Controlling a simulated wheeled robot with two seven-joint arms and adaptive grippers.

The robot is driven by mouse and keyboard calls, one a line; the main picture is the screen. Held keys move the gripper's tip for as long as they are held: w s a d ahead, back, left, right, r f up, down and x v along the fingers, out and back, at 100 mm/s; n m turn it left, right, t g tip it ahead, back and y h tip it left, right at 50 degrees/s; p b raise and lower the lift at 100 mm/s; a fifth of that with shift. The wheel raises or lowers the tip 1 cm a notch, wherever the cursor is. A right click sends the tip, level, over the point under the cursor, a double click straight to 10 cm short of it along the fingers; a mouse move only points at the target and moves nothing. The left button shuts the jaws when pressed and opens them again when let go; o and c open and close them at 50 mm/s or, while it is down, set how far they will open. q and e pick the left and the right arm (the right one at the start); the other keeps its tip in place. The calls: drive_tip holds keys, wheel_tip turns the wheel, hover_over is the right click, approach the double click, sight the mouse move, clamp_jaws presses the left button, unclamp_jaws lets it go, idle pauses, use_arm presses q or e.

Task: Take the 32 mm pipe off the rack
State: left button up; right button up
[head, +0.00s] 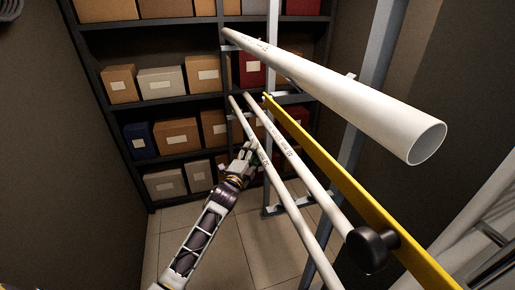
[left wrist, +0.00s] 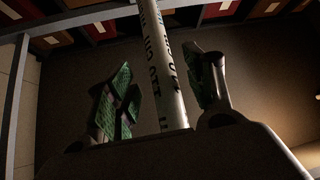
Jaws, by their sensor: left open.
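Two thin white pipes slope toward me on the rack, the left thin pipe (head: 293,213) and the middle thin pipe (head: 297,170). Both carry dark print too small to read, so I cannot tell which is the 32 mm one. My left gripper (head: 247,155) is open at the left thin pipe, below its far end. In the left wrist view a white printed pipe (left wrist: 163,70) runs between the two spread green-padded fingers of my left gripper (left wrist: 160,95), and the fingers look apart from it. My right gripper is out of view.
A wide white pipe (head: 340,88) lies higher on the rack. Grey rack posts (head: 372,70) stand behind. Shelves with boxes (head: 177,134) line the back; the floor (head: 200,225) is clear.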

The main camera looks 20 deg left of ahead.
use_arm(q)
drive_tip(key=shift+w+d+r, duration=0.15)
drive_tip(key=shift+w+d, duration=0.05)
drive_tip(key=shift+w, duration=0.35)
drive_tip(key=shift+w+d+r, duration=0.15)
drive_tip(key=shift+w, duration=0.4)
drive_tip(key=shift+w+d, duration=0.1)
drive_tip(key=shift+w, duration=0.7)
drive_tip(key=shift+c, duration=0.3)
drive_tip(key=shift+r, duration=0.1)
clamp_jaws()
